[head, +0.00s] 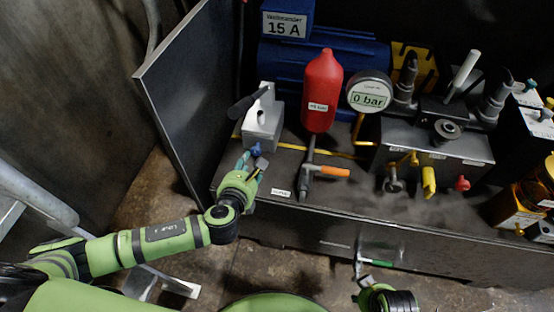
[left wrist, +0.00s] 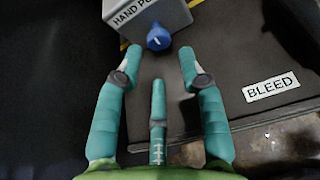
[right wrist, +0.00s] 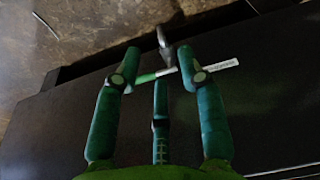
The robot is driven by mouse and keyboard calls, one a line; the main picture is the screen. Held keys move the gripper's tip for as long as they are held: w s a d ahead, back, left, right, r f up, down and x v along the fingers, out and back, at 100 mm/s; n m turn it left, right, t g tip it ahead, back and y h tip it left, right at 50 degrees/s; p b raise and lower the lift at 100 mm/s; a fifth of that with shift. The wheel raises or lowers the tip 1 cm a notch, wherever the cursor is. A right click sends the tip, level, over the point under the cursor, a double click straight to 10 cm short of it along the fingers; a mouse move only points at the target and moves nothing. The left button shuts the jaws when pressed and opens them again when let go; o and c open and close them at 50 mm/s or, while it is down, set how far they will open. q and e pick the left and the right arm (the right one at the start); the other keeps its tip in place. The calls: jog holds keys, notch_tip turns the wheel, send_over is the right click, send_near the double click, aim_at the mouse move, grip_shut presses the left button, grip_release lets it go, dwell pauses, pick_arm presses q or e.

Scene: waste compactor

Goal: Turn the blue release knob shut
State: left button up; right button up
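The blue release knob (left wrist: 158,37) sits on the front of the grey hand pump block (left wrist: 150,14). In the head view the knob (head: 256,149) shows just beyond my left gripper (head: 254,162). In the left wrist view my left gripper (left wrist: 158,62) is open, with the knob ahead of its fingertips and roughly centred between them. The fingers look apart from the knob. My right gripper (right wrist: 160,58) is open at the cabinet's front, with a green-handled lever (right wrist: 160,74) near its fingertips; I cannot tell whether they touch.
A black lever handle (head: 246,104) rises from the pump block. A red bottle (head: 322,92), a gauge reading 0 bar (head: 369,92) and an orange-handled valve (head: 332,171) stand to the right. A dark upright panel (head: 192,85) stands close on the left. A BLEED label (left wrist: 271,87) lies on the cabinet top.

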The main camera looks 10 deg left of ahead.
aim_at(255, 152)
pick_arm(q)
jog(key=shift+w+f, duration=0.25)
jog(key=shift+w, duration=0.2)
jog(key=b+x, duration=0.2)
jog(key=x, duration=0.3)
jog(key=shift+w+a+f, duration=0.1)
jog(key=shift+w+a, duration=0.1)
jog(key=shift+w+f, duration=0.1)
jog(key=shift+w, duration=0.25)
pick_arm(e)
jog(key=w+v, duration=0.1)
jog(key=v, duration=0.5)
jog(key=shift+w+r, duration=0.3)
jog(key=shift+w, duration=0.3)
jog(key=shift+a, duration=0.1)
pick_arm(q)
grip_shut()
pick_arm(e)
jog(key=shift+r, duration=0.1)
